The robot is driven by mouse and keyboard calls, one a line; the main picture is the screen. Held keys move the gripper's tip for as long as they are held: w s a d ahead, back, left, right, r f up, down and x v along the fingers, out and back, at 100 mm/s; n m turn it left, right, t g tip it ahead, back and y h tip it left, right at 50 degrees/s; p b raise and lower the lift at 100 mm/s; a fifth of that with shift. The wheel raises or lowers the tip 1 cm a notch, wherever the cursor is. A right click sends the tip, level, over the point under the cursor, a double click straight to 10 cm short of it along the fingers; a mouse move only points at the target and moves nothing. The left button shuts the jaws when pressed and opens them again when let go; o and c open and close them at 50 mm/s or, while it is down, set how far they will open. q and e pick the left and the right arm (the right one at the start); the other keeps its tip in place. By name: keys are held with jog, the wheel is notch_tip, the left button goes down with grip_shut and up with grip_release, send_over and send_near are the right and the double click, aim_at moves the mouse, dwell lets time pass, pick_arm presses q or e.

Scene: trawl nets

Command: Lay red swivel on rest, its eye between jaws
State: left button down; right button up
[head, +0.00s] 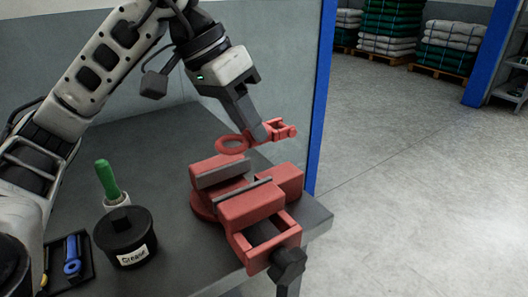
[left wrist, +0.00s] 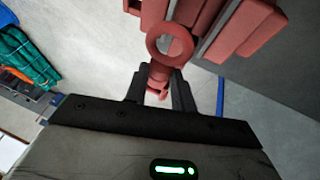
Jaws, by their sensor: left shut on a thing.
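My left gripper (head: 266,131) is shut on the middle of the red swivel (head: 280,129) and holds it in the air. The swivel's ring-shaped eye (head: 232,152) points left and its forked end points right. In the left wrist view the eye (left wrist: 171,62) sticks out past the fingers. Below it stands the red vise (head: 252,205) on the bench, its grey-faced jaws (head: 222,176) parted by a gap. The eye appears above the far jaw, apart from it. I cannot pick out a separate rest for certain. My right gripper is not in view.
A dark tray (head: 82,268) with tools lies further left. A blue post (head: 322,90) rises behind the bench's right edge.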

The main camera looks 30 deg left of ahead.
pick_arm(q)
jog(key=w+f, duration=0.3)
jog(key=f, duration=0.1)
jog(key=shift+w+f, duration=0.55)
jog(key=shift+f, duration=1.45)
jog(key=shift+f, duration=0.1)
